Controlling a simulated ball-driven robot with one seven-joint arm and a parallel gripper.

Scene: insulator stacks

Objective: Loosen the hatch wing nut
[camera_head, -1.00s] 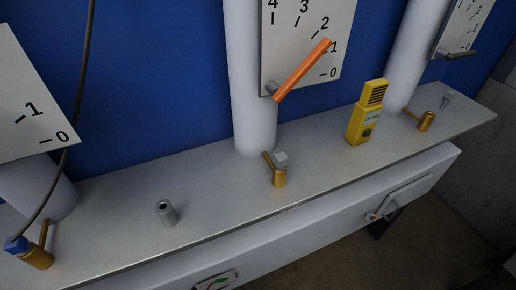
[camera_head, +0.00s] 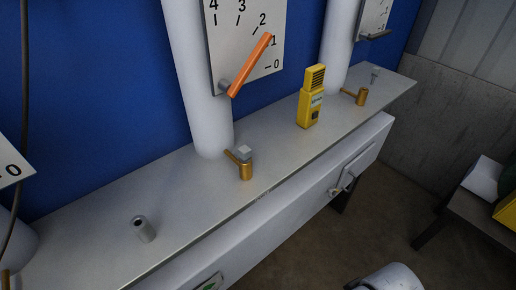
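A small hatch (camera_head: 357,168) is set in the front face of the long pale box under the shelf, right of the middle. A small metal fitting (camera_head: 336,191) sits at the hatch's lower left edge. It may be the wing nut, but it is too small to tell its shape or how tight it is. Nothing touches it. My gripper is not in view.
The metal shelf (camera_head: 180,190) carries a grey cylinder (camera_head: 144,229), brass valves (camera_head: 246,170) and a yellow handheld meter (camera_head: 311,97). A table (camera_head: 465,215) stands at right. A pale rounded object (camera_head: 388,277) shows at the bottom edge. Floor between is open.

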